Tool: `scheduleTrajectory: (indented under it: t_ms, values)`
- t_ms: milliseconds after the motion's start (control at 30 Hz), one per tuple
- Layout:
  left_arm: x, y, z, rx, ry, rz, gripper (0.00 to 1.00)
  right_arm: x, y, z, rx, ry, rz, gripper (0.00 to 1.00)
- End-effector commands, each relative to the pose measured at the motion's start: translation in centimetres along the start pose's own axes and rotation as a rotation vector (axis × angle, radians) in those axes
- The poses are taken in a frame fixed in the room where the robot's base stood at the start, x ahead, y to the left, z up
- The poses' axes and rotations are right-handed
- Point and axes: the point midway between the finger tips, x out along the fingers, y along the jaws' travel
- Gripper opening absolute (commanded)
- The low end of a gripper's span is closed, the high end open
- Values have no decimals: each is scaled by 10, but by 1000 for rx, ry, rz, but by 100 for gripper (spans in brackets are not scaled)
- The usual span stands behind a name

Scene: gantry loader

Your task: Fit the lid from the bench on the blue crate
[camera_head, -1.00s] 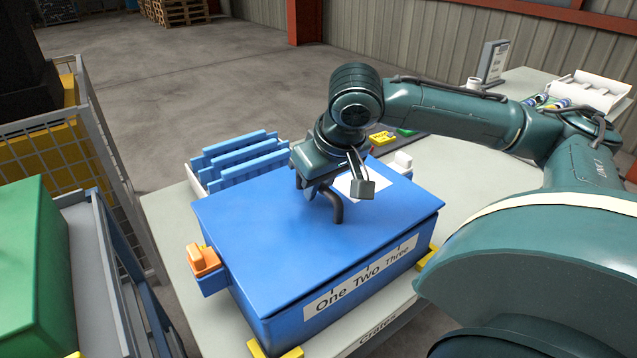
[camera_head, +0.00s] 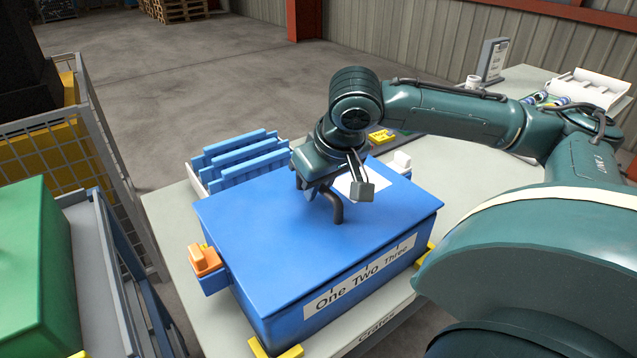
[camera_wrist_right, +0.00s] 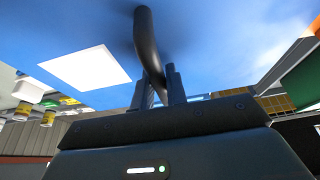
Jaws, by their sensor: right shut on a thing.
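The blue crate (camera_head: 350,292) stands on the bench (camera_head: 450,172), with a label reading "One Two Three" on its front. The blue lid (camera_head: 270,245) lies over the crate's top and looks flush along the front edge. A dark handle (camera_head: 335,207) rises from the lid. My right gripper (camera_head: 325,192) is shut on this handle; the right wrist view shows the fingers (camera_wrist_right: 160,88) around the handle bar (camera_wrist_right: 148,40). An orange latch (camera_head: 203,259) sits on the crate's left side. The crate's far right side is partly hidden by my arm. My left gripper is out of view.
Yellow corner pieces (camera_head: 275,350) stand at the crate's corners. Blue slotted racks (camera_head: 235,158) are behind it. A green box (camera_head: 35,260) on a cart stands left, near a wire cage (camera_head: 105,170). A sign stand (camera_head: 492,62) is at the back right.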

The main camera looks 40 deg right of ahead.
Motion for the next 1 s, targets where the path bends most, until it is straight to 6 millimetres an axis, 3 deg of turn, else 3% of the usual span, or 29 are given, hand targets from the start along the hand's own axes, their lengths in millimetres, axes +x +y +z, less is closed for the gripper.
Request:
scheduleTrajectory:
  t_ms: [1000]
  values:
    - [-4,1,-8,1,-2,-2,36,-1,0,-1,0,3,0,0]
